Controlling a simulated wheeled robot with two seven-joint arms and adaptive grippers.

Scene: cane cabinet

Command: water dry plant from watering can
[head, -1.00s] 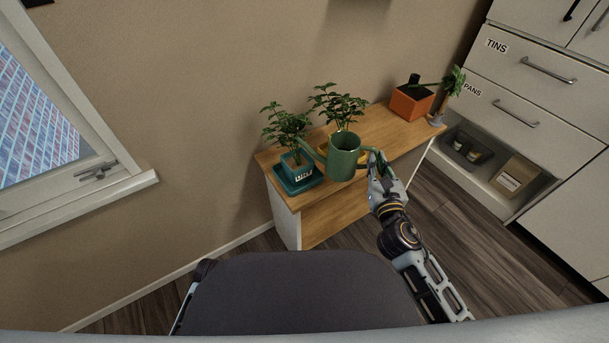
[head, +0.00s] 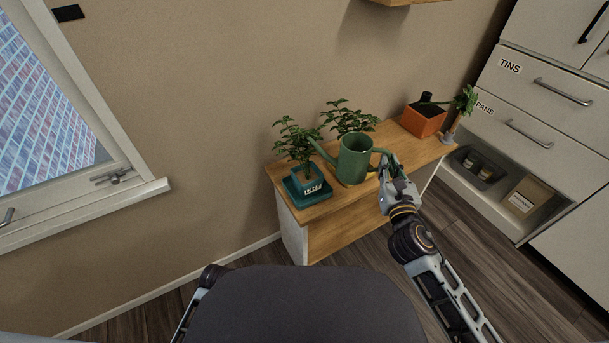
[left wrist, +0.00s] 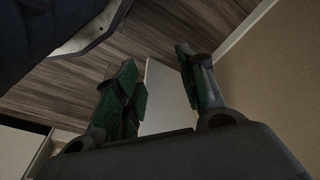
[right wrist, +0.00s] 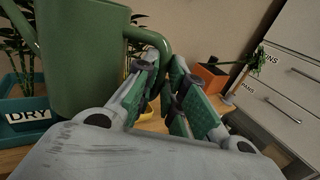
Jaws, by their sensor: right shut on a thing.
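The green watering can (head: 353,162) is roughly upright at the cabinet's front, its spout pointing left toward the dry plant (head: 296,142). I cannot tell whether its base touches the top. My right gripper (head: 386,168) is shut on the can's handle, on its right side; the right wrist view shows the fingers (right wrist: 165,75) at the handle.
The wooden cabinet top (head: 392,140) also holds a second leafy plant (head: 350,118) behind the can, an orange planter (head: 423,121) and a small plant (head: 463,108) at the right end. White drawers (head: 545,95) stand at right, a window (head: 55,100) at left.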

